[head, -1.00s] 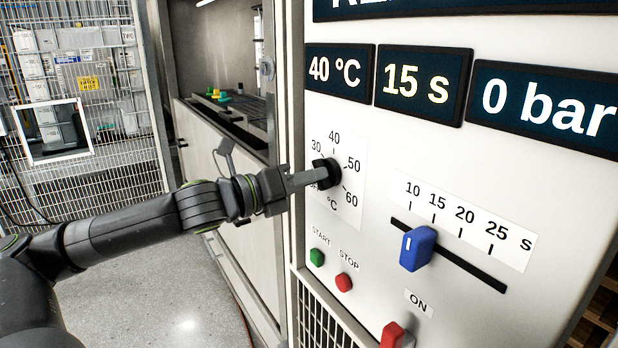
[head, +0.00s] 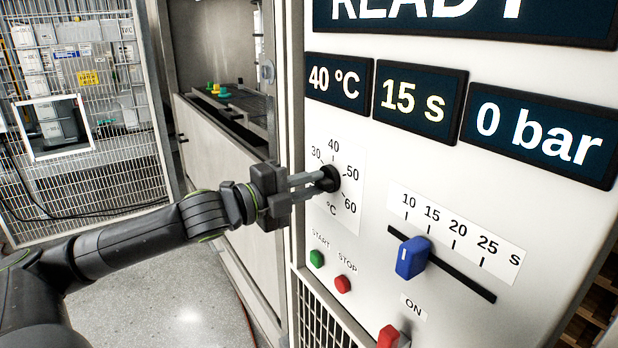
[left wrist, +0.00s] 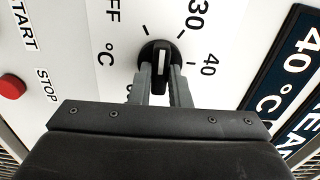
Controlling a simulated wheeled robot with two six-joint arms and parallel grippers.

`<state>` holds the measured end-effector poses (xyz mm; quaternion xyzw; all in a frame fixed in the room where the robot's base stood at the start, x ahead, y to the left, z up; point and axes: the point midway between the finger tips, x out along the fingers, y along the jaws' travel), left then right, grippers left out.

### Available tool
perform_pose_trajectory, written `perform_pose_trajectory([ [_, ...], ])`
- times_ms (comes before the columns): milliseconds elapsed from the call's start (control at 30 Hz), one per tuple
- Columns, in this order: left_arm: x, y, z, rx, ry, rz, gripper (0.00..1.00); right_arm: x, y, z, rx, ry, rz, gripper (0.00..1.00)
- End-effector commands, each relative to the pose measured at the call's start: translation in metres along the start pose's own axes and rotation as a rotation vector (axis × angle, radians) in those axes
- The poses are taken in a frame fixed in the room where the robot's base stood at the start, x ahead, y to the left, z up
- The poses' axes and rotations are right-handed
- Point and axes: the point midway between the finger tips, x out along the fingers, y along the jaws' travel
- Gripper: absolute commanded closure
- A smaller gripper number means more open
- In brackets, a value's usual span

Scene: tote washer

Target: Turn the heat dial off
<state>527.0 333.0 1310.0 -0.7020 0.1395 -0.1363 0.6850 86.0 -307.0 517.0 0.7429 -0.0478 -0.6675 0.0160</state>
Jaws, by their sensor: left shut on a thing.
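The black round heat dial (head: 328,178) sits on the white control panel, on a scale with 30, 40, 50 and 60 °C marks. In the left wrist view the dial (left wrist: 161,56) shows a white line on its raised grip, and an OFF label stands up and left of it. My left gripper (head: 318,183) reaches in from the left, its two fingers shut on the dial's grip. In the left wrist view the fingertips lie on either side of the grip. The temperature display (head: 339,84) reads 40 °C. My right gripper is not in view.
Below the dial are a green START button (head: 317,258) and a red STOP button (head: 343,284). A blue slider (head: 413,258) is at the right, with a red switch (head: 389,337) marked ON below. Other displays read READY, 15 s and 0 bar.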

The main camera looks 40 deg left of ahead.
Motion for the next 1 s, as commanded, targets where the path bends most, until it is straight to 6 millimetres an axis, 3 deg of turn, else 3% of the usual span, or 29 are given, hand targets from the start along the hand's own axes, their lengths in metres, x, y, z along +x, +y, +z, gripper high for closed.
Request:
perform_pose_trajectory([
  [500,0.0,-0.002,0.0,-0.4,-0.001,0.0,1.0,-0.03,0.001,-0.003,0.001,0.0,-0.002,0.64],
  [1000,0.0,0.0,0.0,-0.515,-0.001,0.0,1.0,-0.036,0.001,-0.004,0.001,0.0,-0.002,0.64],
])
